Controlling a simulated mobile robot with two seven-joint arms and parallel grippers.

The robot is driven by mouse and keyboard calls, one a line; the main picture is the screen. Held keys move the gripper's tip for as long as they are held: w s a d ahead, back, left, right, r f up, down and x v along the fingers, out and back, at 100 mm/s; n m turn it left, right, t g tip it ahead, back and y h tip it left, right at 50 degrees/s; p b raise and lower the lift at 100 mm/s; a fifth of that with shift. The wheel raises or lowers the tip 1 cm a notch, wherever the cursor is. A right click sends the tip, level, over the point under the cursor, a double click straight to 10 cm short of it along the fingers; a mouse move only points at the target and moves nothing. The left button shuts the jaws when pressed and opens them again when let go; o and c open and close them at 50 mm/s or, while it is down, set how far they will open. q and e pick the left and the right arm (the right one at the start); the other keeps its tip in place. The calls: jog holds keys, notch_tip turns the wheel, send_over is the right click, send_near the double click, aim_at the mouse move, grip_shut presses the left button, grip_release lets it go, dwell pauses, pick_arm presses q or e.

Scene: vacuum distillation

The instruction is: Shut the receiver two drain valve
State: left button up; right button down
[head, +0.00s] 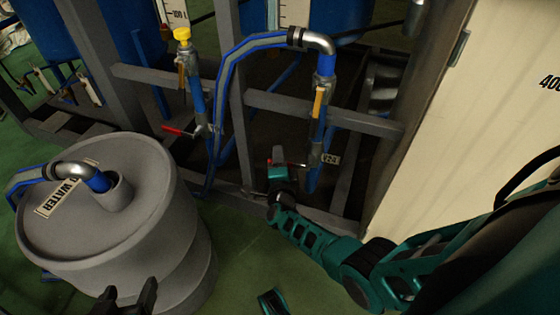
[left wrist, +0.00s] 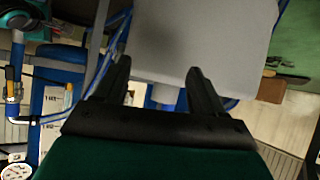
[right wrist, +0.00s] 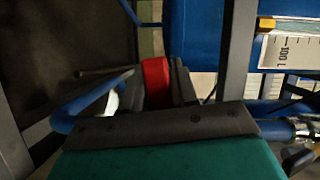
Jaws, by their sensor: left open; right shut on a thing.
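My right gripper (head: 279,168) reaches into the lower part of the metal frame, beneath the right-hand pipe. In the right wrist view its fingers (right wrist: 163,80) are shut on a red valve handle (right wrist: 155,82). A bare metal rod and a blue pipe show just left of the handle. The valve body is mostly hidden, and I cannot tell how far the handle is turned. My left gripper (head: 128,296) is open and empty in front of the grey drum; its spread fingers also show in the left wrist view (left wrist: 162,88).
A grey drum (head: 135,220) with a WATER label and hose stands at left. Another red-handled valve (head: 178,131) sits on the left pipe. Frame bars (head: 320,112) surround the right gripper. A cream cabinet (head: 480,110) bounds the right side. Green floor (head: 235,245) is open in front.

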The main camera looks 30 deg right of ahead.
pick_arm(q)
jog(key=shift+w, duration=0.5)
pick_arm(e)
jog(key=shift+r+m, duration=0.8)
jog(key=shift+m, duration=0.1)
jog(key=shift+w+t, duration=0.1)
jog(key=shift+t, duration=0.2)
jog(key=c, duration=1)
grip_release()
pick_arm(q)
jog(key=shift+f, duration=0.1)
pick_arm(e)
jog(key=shift+o, duration=0.2)
pick_arm(q)
jog(key=shift+s+b, duration=0.1)
jog(key=shift+b, duration=0.2)
